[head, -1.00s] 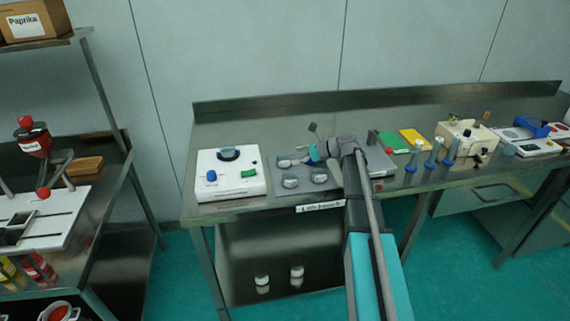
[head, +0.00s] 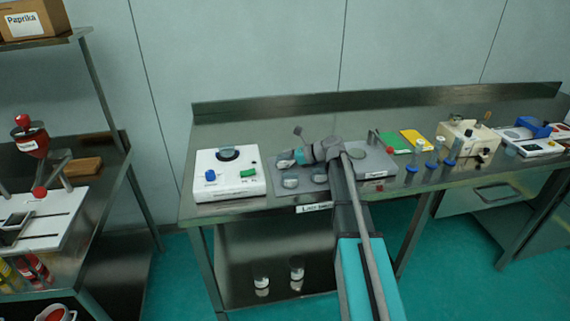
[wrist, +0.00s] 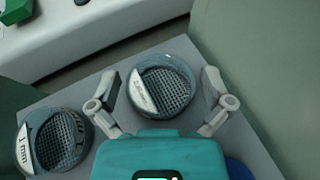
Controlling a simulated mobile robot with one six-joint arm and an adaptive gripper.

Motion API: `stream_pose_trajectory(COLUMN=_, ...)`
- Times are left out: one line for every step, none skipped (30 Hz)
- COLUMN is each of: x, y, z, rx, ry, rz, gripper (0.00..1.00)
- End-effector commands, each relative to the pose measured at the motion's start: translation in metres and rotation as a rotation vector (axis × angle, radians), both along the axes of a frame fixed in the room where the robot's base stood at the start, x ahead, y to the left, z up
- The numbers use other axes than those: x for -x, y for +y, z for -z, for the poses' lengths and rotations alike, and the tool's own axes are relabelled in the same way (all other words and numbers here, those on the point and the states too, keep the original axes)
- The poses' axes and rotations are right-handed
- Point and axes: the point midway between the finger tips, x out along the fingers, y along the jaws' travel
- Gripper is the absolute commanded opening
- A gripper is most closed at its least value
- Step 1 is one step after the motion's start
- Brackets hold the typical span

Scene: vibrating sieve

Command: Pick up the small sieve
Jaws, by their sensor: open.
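Small round sieves stand on a grey tray (head: 275,189). One, with a dark mesh and a pale label I cannot read clearly, lies between my fingers in the wrist view (wrist: 176,92); in the head view it is the back-left sieve (head: 284,164), partly hidden by my gripper. My gripper (wrist: 161,74) is open, with one finger on each side of this sieve and small gaps visible. A sieve labelled 1 mm (wrist: 58,143) sits to the left in the wrist view. Another sieve (head: 320,179) is at the tray's front, beside my arm.
A white machine (head: 230,187) with blue and green parts stands left of the tray. Blue-based bottles (head: 433,163), green (head: 393,145) and yellow (head: 413,139) pieces and a beige device (head: 467,140) are to the right. Two round containers (head: 297,274) sit on the lower shelf.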

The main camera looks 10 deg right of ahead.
Motion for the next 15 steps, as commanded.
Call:
stream_pose_trajectory(x=0.0000, y=-0.0001, z=0.0000, rx=0.000, ry=0.000, rz=0.000, gripper=1.00)
stream_pose_trajectory(x=0.0000, y=-0.0001, z=0.0000, rx=0.000, ry=0.000, rz=0.000, gripper=1.00)
stream_pose_trajectory(x=0.0000, y=-0.0001, z=0.0000, rx=0.000, ry=0.000, rz=0.000, gripper=1.00)
stream_pose_trajectory(x=0.0000, y=-0.0001, z=0.0000, rx=0.000, ry=0.000, rz=0.000, gripper=1.00)
stream_pose_trajectory(x=0.0000, y=-0.0001, z=0.0000, rx=0.000, ry=0.000, rz=0.000, gripper=0.98)
stream_pose_trajectory(x=0.0000, y=-0.0001, z=0.0000, rx=0.000, ry=0.000, rz=0.000, gripper=0.91)
stream_pose_trajectory(x=0.0000, y=-0.0001, z=0.0000, rx=0.000, ry=0.000, rz=0.000, gripper=0.85)
stream_pose_trajectory(x=0.0001, y=-0.0001, z=0.0001, rx=0.000, ry=0.000, rz=0.000, gripper=0.80)
stream_pose_trajectory(x=0.0001, y=-0.0001, z=0.0001, rx=0.000, ry=0.000, rz=0.000, gripper=0.72)
stream_pose_trajectory(x=0.0001, y=-0.0001, z=0.0001, rx=0.000, ry=0.000, rz=0.000, gripper=0.67)
stream_pose_trajectory(x=0.0000, y=-0.0001, z=0.0000, rx=0.000, ry=0.000, rz=0.000, gripper=0.61)
stream_pose_trajectory(x=0.0001, y=-0.0001, z=0.0001, rx=0.000, ry=0.000, rz=0.000, gripper=0.54)
stream_pose_trajectory(x=0.0001, y=-0.0001, z=0.0001, rx=0.000, ry=0.000, rz=0.000, gripper=0.48)
stream_pose_trajectory(x=0.0001, y=-0.0001, z=0.0001, rx=0.000, ry=0.000, rz=0.000, gripper=0.42)
stream_pose_trajectory(x=0.0001, y=-0.0001, z=0.0001, rx=0.000, ry=0.000, rz=0.000, gripper=0.35)
